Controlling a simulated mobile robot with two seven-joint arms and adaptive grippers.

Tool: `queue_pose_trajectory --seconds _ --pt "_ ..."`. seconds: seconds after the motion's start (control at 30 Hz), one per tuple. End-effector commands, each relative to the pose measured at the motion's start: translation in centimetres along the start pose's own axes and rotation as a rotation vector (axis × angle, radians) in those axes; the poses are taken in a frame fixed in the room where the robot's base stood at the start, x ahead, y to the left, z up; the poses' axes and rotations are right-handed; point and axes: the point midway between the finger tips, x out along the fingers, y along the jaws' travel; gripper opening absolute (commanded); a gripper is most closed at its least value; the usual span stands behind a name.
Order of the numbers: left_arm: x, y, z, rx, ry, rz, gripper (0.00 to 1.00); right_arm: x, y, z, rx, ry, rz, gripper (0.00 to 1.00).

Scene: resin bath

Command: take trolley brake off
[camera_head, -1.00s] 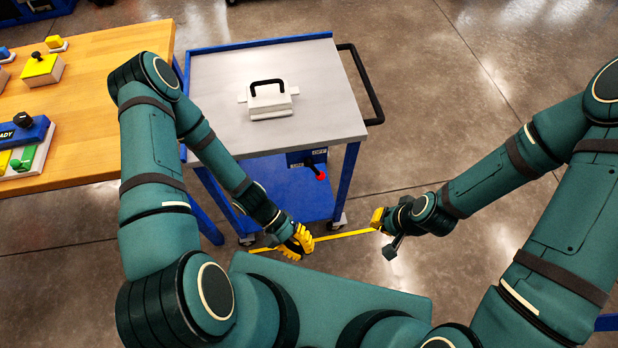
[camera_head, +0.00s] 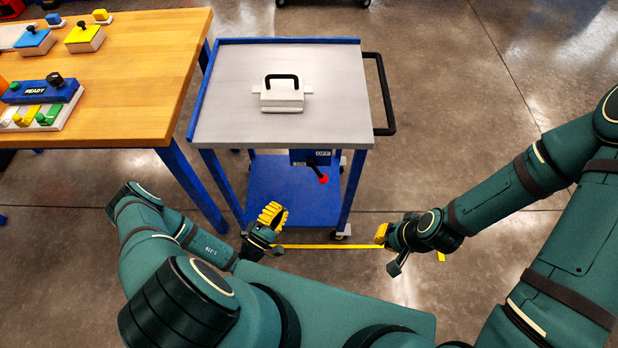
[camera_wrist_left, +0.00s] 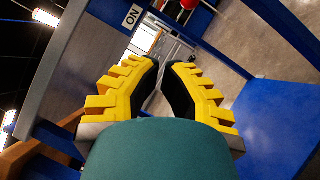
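The trolley (camera_head: 330,115) has a grey top and blue frame. On its near side is a blue panel (camera_head: 299,156) marked OFF at upper right and ON at lower left. A black brake lever with a red knob (camera_head: 323,179) slants down and right from it. In the left wrist view the knob (camera_wrist_left: 190,4) is at the top edge, beyond the fingers. My left gripper (camera_head: 273,213) is left of and below the knob, apart from it. It is empty, with a narrow gap between its fingertips (camera_wrist_left: 162,66). My right gripper (camera_head: 382,233) is right of the trolley; its opening cannot be made out.
A white lidded box (camera_head: 283,97) with a black handle stands on the trolley top. A black push handle (camera_head: 386,95) sticks out at right. A wooden table (camera_head: 130,100) with blue legs stands at left. A yellow floor line (camera_head: 330,246) runs before the trolley.

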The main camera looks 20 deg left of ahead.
Motion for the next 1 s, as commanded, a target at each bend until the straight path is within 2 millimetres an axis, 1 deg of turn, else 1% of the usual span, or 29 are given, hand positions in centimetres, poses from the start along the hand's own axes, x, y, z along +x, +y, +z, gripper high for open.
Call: queue_pose_trajectory --seconds 0.3,0.37,0.47,0.57,0.93,1.0 --pt "0.1 0.0 0.1 -0.001 -0.002 0.0 0.0 0.0 0.0 0.0 0.0 0.0 0.0 0.0" --pt "0.4 0.0 0.1 -0.001 -0.003 0.0 0.0 0.0 0.0 0.0 0.0 0.0 0.0 0.0" --pt "1.4 0.0 0.1 -0.001 -0.005 0.001 0.0 0.1 0.0 0.0 0.0 -0.001 0.0 0.0" --pt "2.9 0.0 0.1 -0.002 -0.006 0.002 0.0 0.2 0.1 0.1 0.0 -0.002 0.0 0.0" --pt "10.1 -0.1 0.2 -0.003 -0.007 0.001 0.0 1.0 0.4 0.3 -0.002 -0.007 -0.001 0.0" --pt "10.9 0.0 1.0 -0.006 -0.006 0.0 0.0 1.0 0.4 0.3 -0.002 -0.007 -0.001 0.0"
